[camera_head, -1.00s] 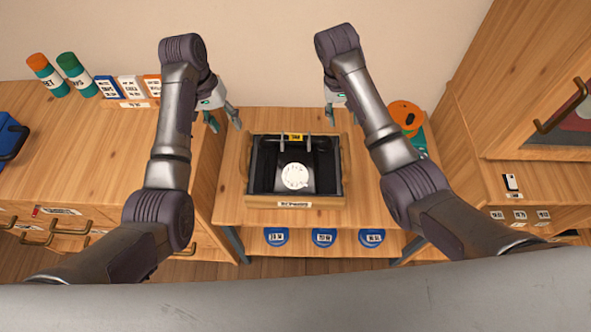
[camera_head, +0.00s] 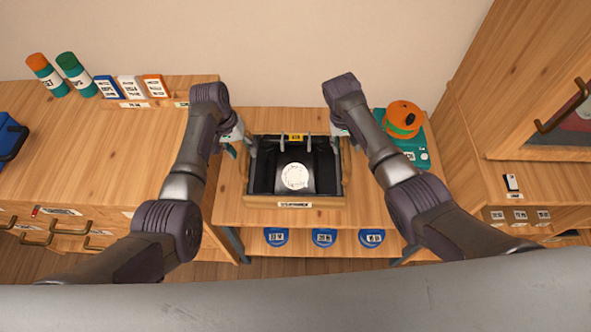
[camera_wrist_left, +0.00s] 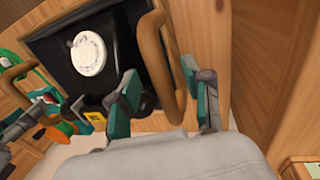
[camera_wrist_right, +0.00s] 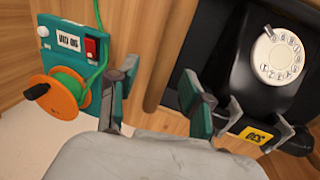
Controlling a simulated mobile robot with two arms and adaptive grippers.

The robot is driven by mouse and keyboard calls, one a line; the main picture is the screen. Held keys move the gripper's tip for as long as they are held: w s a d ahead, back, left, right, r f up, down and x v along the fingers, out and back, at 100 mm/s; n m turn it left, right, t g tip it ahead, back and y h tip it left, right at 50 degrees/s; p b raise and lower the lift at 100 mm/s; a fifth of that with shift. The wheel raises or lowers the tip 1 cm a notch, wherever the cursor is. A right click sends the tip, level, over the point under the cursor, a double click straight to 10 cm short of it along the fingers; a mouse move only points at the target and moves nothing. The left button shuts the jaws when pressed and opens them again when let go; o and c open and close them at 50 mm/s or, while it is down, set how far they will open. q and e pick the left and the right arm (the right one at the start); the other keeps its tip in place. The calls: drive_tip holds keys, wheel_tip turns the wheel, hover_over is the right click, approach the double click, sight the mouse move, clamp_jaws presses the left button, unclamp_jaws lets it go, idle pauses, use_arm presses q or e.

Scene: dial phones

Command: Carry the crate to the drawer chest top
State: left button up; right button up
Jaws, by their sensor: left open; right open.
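The wooden crate (camera_head: 262,202) with a black inside stands on the middle table. A black dial phone (camera_head: 294,160) with a white dial lies in it. My left gripper (camera_head: 242,147) is open at the crate's left side; in the left wrist view its fingers stand either side of the curved wooden handle (camera_wrist_left: 152,42). My right gripper (camera_wrist_right: 158,102) is open at the crate's right side, with a wooden bar, seemingly the other handle (camera_wrist_right: 165,45), between its fingers. My right forearm partly hides that side. The drawer chest (camera_head: 120,150) is at the left, its top mostly bare.
Bottles (camera_head: 47,75) and small boxes (camera_head: 130,87) stand at the chest's back. A blue case (camera_head: 10,135) is at its left edge. A teal device with an orange reel (camera_head: 404,115) is right of the crate. Blue round items (camera_head: 324,237) sit on the lower shelf.

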use_arm(q)
drive_tip(key=shift+d+f, duration=0.2)
drive_tip(key=shift+f, duration=0.65)
use_arm(e)
drive_tip(key=shift+d+f, duration=0.15)
drive_tip(key=shift+f, duration=0.7)
use_arm(q)
clamp_jaws()
use_arm(e)
clamp_jaws()
use_arm(q)
drive_tip(key=shift+w+r, duration=0.15)
drive_tip(key=shift+r, duration=0.05)
use_arm(e)
drive_tip(key=shift+w+r, duration=0.15)
drive_tip(key=shift+r, duration=0.1)
